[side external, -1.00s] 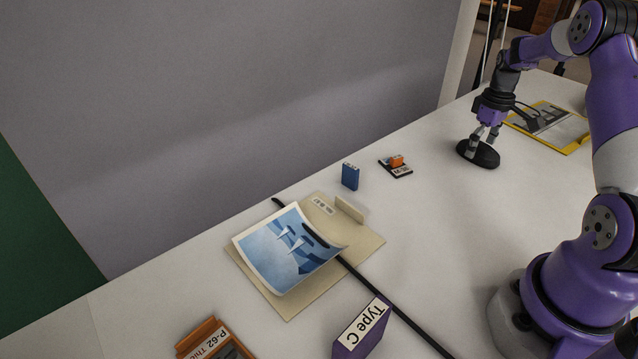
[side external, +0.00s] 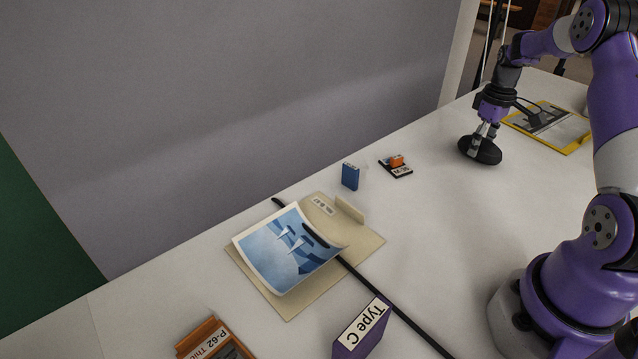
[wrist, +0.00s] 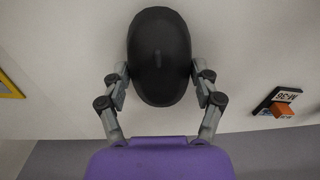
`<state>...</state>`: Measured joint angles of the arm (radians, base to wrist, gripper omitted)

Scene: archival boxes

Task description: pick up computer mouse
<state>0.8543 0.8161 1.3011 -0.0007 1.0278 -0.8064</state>
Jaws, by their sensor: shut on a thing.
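The black computer mouse (side external: 484,153) is at the far right part of the table in the side view, under my gripper (side external: 481,138). In the wrist view the mouse (wrist: 159,58) is a dark oval between the two grey fingers of my gripper (wrist: 158,82). The fingers are shut on its sides, near its lower half in that view. In the side view the mouse looks slightly tilted; whether its underside is clear of the table I cannot tell.
A yellow-edged clipboard (side external: 576,137) lies right of the mouse. A small orange-and-black item (side external: 397,165) and a blue box (side external: 350,176) stand to the left. A folder (side external: 364,241) with a picture, a Type C box (side external: 352,345) and an orange-brown box (side external: 203,334) are nearer. White table around the mouse is clear.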

